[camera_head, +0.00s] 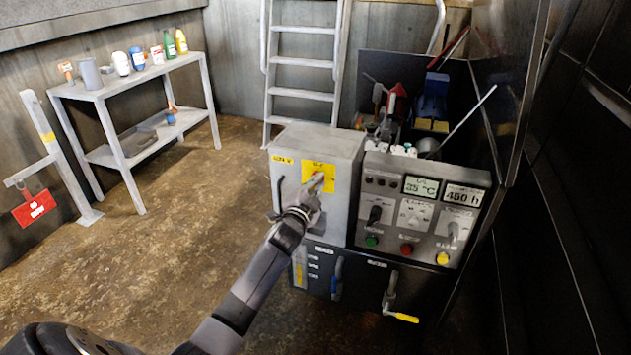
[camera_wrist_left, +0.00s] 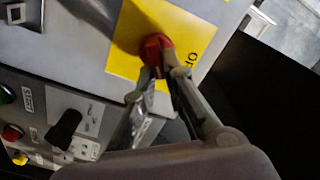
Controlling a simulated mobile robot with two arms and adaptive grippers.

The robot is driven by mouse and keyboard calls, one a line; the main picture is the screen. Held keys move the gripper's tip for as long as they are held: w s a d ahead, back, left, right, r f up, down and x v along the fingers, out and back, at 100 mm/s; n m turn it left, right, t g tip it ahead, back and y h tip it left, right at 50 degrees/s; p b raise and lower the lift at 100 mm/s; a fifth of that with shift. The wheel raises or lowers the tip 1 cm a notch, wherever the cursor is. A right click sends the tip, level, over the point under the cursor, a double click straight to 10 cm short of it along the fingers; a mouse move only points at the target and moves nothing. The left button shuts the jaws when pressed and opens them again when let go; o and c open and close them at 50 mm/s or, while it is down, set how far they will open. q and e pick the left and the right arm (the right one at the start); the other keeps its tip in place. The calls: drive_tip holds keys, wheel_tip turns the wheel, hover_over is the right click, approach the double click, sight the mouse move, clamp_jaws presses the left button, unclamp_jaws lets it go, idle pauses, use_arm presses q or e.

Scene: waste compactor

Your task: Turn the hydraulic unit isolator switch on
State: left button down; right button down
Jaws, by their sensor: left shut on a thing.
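The isolator switch is a red knob (camera_wrist_left: 155,48) on a yellow plate (camera_wrist_left: 185,20), which also shows in the head view (camera_head: 319,172) on the front of a grey box (camera_head: 343,205). My left gripper (camera_head: 316,184) is at this plate. In the left wrist view its two fingers (camera_wrist_left: 164,72) are closed on the red knob. In the head view the gripper covers most of the knob. The knob's exact angle is hard to tell. My right gripper is not in view.
A control panel (camera_head: 417,210) with displays, dark handles and coloured buttons stands right of the grey box. Below are a blue-handled lever (camera_head: 337,278) and a yellow-tipped lever (camera_head: 391,296). A ladder (camera_head: 302,62) and a shelf (camera_head: 150,78) with bottles stand behind.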

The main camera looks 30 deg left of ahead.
use_arm(q)
drive_tip(key=m, duration=0.3)
drive_tip(key=f+m, duration=0.1)
drive_tip(key=m, duration=0.3)
drive_tip(key=shift+d, duration=0.15)
drive_tip(key=shift+m, duration=0.3)
drive_tip(key=c, duration=1.7)
unclamp_jaws()
drive_tip(key=shift+o, duration=0.2)
